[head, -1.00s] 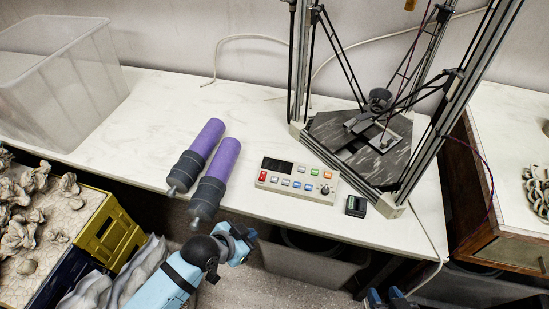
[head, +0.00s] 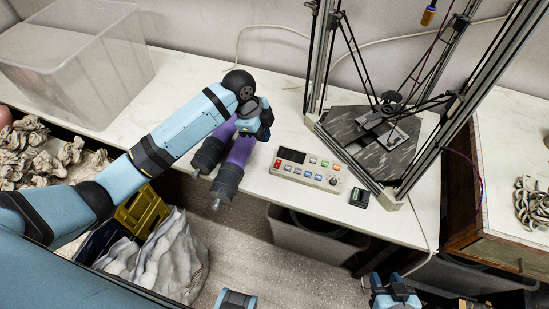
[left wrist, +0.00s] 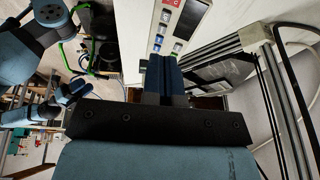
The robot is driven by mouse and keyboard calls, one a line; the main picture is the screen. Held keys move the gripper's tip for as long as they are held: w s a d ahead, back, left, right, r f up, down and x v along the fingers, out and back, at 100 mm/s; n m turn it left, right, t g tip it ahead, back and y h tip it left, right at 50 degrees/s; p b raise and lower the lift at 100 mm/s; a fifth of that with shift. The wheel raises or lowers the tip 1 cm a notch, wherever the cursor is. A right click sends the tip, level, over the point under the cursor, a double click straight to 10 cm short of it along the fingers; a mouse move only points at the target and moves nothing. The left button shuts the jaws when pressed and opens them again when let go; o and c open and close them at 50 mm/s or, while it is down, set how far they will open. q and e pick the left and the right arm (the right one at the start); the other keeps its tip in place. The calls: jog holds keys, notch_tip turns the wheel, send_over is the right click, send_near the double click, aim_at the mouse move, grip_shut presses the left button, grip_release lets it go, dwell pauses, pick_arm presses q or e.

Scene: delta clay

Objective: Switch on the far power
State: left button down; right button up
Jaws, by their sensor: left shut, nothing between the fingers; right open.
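A beige control box (head: 313,181) with a dark display, several coloured buttons, a red switch (head: 277,164) at its left end and a knob lies on the white table. My left gripper (head: 264,130) is shut and empty, above the table to the upper left of the box, in front of the purple tubes. In the left wrist view its shut fingers (left wrist: 166,76) point toward the box (left wrist: 158,38), whose red switch (left wrist: 172,3) shows at the top edge. My right gripper (head: 394,285) is open and empty at the bottom of the head view, below the table edge.
A delta printer frame (head: 372,145) stands right of the box, with a small black device (head: 359,197) at its foot. Two purple tubes (head: 240,150) with dark ends are partly hidden by my left arm. A clear bin (head: 80,65) stands at the left.

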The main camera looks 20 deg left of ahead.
aim_at(277, 167)
pick_arm(q)
jog(key=shift+f, duration=0.15)
jog(key=x, duration=1.2)
jog(key=shift+w+a+f, duration=0.25)
jog(key=shift+a+f, duration=0.05)
jog(key=shift+f, duration=0.05)
jog(key=shift+w+f, duration=0.1)
jog(key=shift+f, duration=0.45)
